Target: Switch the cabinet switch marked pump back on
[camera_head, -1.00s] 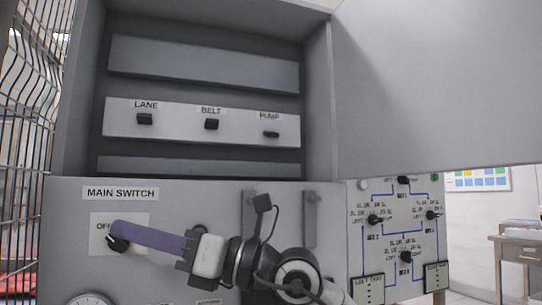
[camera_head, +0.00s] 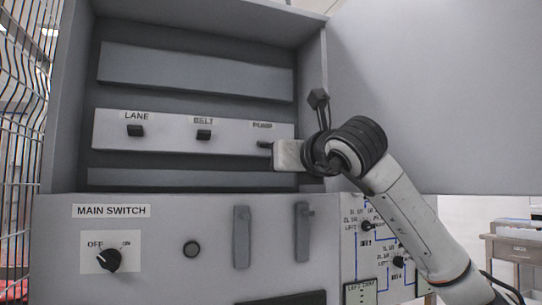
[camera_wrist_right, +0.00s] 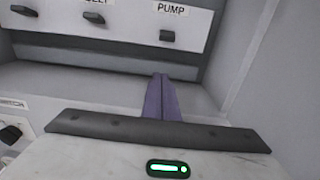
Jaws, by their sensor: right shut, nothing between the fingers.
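The pump switch (camera_head: 264,145) is a small black lever under the PUMP label on the cabinet's switch strip (camera_head: 165,150). It looks thinner than the lane switch (camera_head: 135,131) and the belt switch (camera_head: 204,135). The right wrist view also shows the pump switch (camera_wrist_right: 167,36). My right gripper (camera_head: 288,155) is just right of and below it in the head view, its fingers hidden there. In the right wrist view its purple fingers (camera_wrist_right: 160,78) are shut and empty, pointing into the cabinet below the pump switch, apart from it in the picture. My left gripper is not in view.
The main switch knob (camera_head: 108,260) is on the lower panel, free of my gripper. The open cabinet door (camera_head: 430,90) stands to the right. A wire fence (camera_head: 20,150) is at the left.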

